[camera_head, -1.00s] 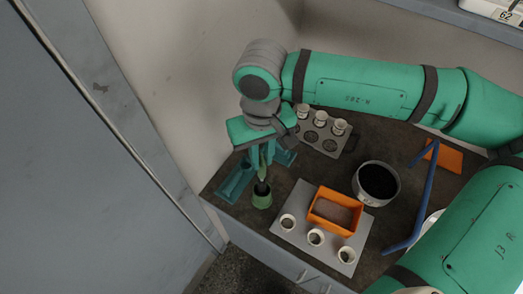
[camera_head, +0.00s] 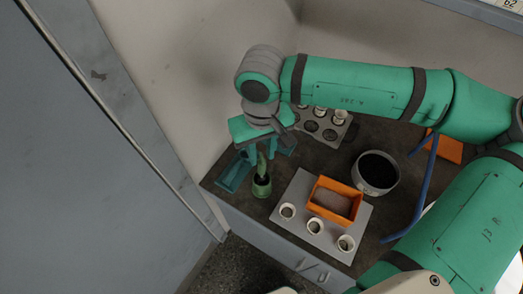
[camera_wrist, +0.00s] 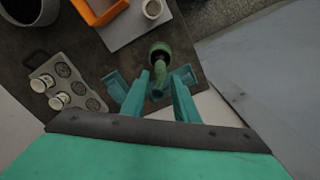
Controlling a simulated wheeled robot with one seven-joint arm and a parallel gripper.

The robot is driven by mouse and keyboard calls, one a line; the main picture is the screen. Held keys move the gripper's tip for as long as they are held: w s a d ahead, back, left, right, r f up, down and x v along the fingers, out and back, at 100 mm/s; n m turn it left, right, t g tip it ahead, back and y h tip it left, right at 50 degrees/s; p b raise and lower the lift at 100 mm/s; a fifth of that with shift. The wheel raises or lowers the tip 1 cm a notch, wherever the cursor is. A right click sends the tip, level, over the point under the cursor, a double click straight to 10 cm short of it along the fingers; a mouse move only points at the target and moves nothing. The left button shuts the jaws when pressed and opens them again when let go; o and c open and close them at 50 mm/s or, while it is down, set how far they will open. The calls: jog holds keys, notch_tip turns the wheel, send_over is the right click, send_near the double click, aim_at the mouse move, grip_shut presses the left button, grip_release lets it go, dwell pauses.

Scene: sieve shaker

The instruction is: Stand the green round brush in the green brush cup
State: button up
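The green brush cup (camera_head: 261,189) stands upright near the left front corner of the dark worktop; it also shows in the wrist view (camera_wrist: 159,48). The green round brush (camera_head: 262,167) stands in the cup with its lower end inside and its handle rising, slightly tilted, towards my gripper. My gripper (camera_head: 259,153) points down just above the cup. In the wrist view the fingers (camera_wrist: 164,78) are spread on both sides of the brush handle (camera_wrist: 158,84), with gaps beside it. The brush's lower end is hidden in the cup.
A teal tray (camera_head: 232,178) lies close behind and left of the cup. To the right are a grey plate (camera_head: 290,228) with small white cups and an orange bin (camera_head: 337,215), and a dark-filled round pan (camera_head: 377,172). A grey rack (camera_head: 335,140) stands behind.

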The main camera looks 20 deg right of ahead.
jog(key=shift+o, duration=0.6)
notch_tip(320, 180, up, 11)
jog(key=shift+f, duration=0.1)
dwell(1.1)
